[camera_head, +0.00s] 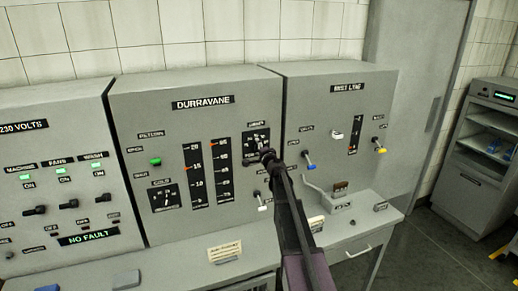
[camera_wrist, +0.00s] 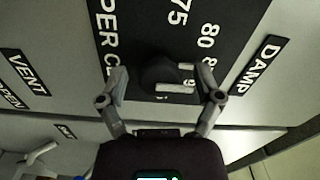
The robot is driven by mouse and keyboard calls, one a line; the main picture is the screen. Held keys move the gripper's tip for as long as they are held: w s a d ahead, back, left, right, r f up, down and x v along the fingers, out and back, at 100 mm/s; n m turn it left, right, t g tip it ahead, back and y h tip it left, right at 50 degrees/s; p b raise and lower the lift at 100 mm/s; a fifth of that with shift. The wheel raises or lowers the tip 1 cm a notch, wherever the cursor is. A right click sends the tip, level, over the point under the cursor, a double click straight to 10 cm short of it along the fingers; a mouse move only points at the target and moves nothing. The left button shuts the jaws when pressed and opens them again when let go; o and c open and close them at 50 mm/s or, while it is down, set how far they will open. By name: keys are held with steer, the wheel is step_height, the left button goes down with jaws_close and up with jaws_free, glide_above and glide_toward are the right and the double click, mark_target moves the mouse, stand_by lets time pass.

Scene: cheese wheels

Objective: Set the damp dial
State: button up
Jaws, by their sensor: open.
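The damp dial is a dark knob (camera_wrist: 158,74) on a black plate with white numbers such as 75 and 80. A "DAMP" label (camera_wrist: 261,64) is beside the plate in the wrist view. In the head view the dial's plate (camera_head: 256,137) is at the right of the "DURRAVANE" panel, its lower part hidden by my gripper (camera_head: 266,156). In the wrist view my gripper (camera_wrist: 163,86) is open, one finger on each side of the knob. I cannot tell whether they touch it. A pale bar shows at the knob's near side.
A blue-tipped lever (camera_head: 309,164) and a white-tipped lever (camera_head: 263,205) are close to my arm. A second dial (camera_head: 164,196) and two vertical scales are to the left. A ledge (camera_head: 190,262) runs below. A grey cabinet (camera_head: 478,160) stands at right.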

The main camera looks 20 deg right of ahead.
steer(key=s, duration=1.2)
stand_by(0.6)
steer(key=s+a+f+n+g+y+b, duration=0.35)
steer(key=s+a+f+n, duration=0.2)
steer(key=a+f, duration=0.35)
steer(key=s+a+f+n+g+y+b, duration=0.25)
steer(key=s+a+f+n+g, duration=0.35)
steer(key=a, duration=0.5)
steer(key=s+f+n+g+h+b, duration=0.2)
steer(key=s+f+g+h, duration=0.1)
steer(key=s+f, duration=0.4)
steer(key=s+a+f+n+g+h+b, duration=0.1)
steer(key=s+f+g, duration=0.4)
steer(key=s, duration=0.6)
step_height(320, 180, down, 3)
steer(key=shift+s+a+r+n+h+b, duration=0.15)
steer(key=shift+s+a+n+h+b, duration=0.15)
steer(key=shift+n+h+b, duration=0.6)
